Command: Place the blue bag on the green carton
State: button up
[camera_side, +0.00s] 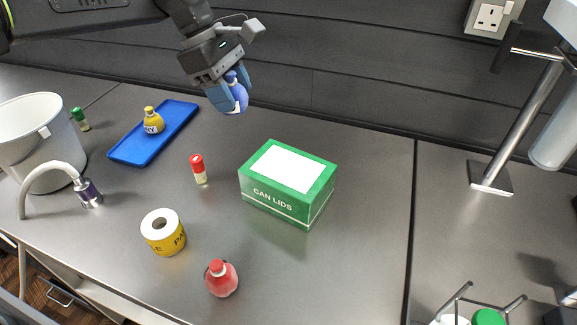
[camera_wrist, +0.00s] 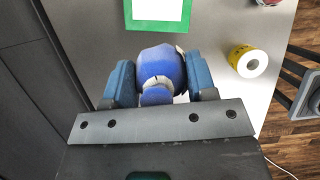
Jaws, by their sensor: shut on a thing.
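The blue bag (camera_side: 236,95) is held in the air between the fingers of my gripper (camera_side: 229,92). In the wrist view the blue bag (camera_wrist: 160,68) sits between the two blue fingers of my gripper (camera_wrist: 160,82), which are shut on it. The green carton (camera_side: 272,206), with a white top panel and the words "CAN LIDS", stands on the grey worktop below and to the right of the bag in the side view. In the wrist view part of the green carton (camera_wrist: 185,22) shows beyond the bag, apart from it.
A yellow tape roll (camera_side: 163,231), a red bag (camera_side: 221,278) and a red-capped vial (camera_side: 198,169) stand near the carton. A blue tray (camera_side: 183,121) holds a yellow bag (camera_side: 153,121). A white bucket (camera_side: 32,130) is at left.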

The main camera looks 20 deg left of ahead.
jog(key=shift+w+a+r, duration=0.2)
jog(key=shift+a, duration=0.2)
jog(key=d+f, duration=0.2)
jog(key=d, duration=0.1)
jog(key=d+f, duration=0.2)
jog(key=d, duration=0.2)
jog(key=d+f, duration=0.2)
jog(key=d, duration=0.2)
jog(key=shift+s+f, duration=0.3)
jog(key=shift+s, duration=0.05)
jog(key=shift+d+f, duration=0.1)
jog(key=shift+f, duration=1.95)
jog(key=shift+f, duration=0.15)
jog(key=o, duration=0.9)
jog(key=v, duration=1.2)
